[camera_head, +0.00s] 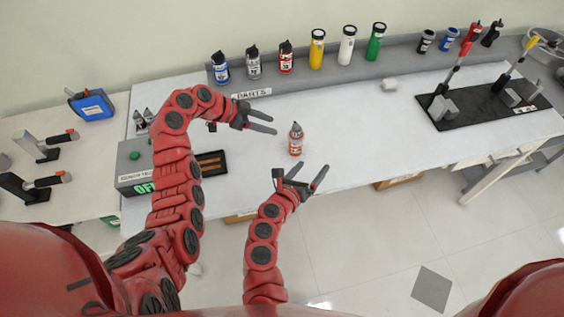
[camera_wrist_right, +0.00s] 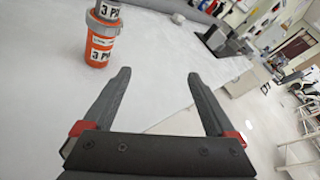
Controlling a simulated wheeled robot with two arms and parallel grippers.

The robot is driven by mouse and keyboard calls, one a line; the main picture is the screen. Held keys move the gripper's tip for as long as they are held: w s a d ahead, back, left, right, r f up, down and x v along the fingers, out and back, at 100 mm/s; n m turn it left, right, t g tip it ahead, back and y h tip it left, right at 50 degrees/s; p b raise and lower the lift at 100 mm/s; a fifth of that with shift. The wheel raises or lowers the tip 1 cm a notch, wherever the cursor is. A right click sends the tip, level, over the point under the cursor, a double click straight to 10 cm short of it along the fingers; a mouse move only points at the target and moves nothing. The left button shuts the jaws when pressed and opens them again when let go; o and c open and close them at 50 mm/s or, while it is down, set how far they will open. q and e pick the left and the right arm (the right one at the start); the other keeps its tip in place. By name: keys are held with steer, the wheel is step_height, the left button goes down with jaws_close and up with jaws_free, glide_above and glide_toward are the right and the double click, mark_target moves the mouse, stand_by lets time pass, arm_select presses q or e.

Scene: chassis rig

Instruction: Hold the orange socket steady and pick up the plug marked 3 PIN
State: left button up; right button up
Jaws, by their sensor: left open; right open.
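The orange socket (camera_head: 295,148) stands upright on the white table in the head view. A grey plug (camera_head: 296,130) sits on top of it. In the right wrist view the orange socket (camera_wrist_right: 100,49) and the grey plug (camera_wrist_right: 106,14) both carry labels starting "3 P"; the plug's top is cut off. My left gripper (camera_head: 275,124) is open and empty, left of the plug, its fingers pointing right. My right gripper (camera_head: 312,169) is open and empty near the table's front edge, in front of the socket. Its spread fingers (camera_wrist_right: 157,82) show nothing between them.
Several bottles, including a yellow one (camera_head: 317,50), stand on the grey back shelf. A control box (camera_head: 145,168) and a dark tray (camera_head: 211,164) lie left. A black board with clamps (camera_head: 485,105) is at right.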

mark_target(296, 138)
steer(key=w+a+m+y, duration=0.1)
steer(key=a+m+y, duration=0.2)
steer(key=a, duration=0.5)
steer(key=shift+n, duration=0.3)
steer(key=x, duration=1.5)
steer(key=shift+w+a+r, duration=0.25)
steer(key=shift+a+r, duration=0.1)
steer(key=shift+r, duration=0.05)
steer(key=shift+x, duration=0.9)
steer(key=shift+d+f, duration=0.15)
steer(key=shift+f, duration=0.05)
steer(key=shift+c, duration=0.3)
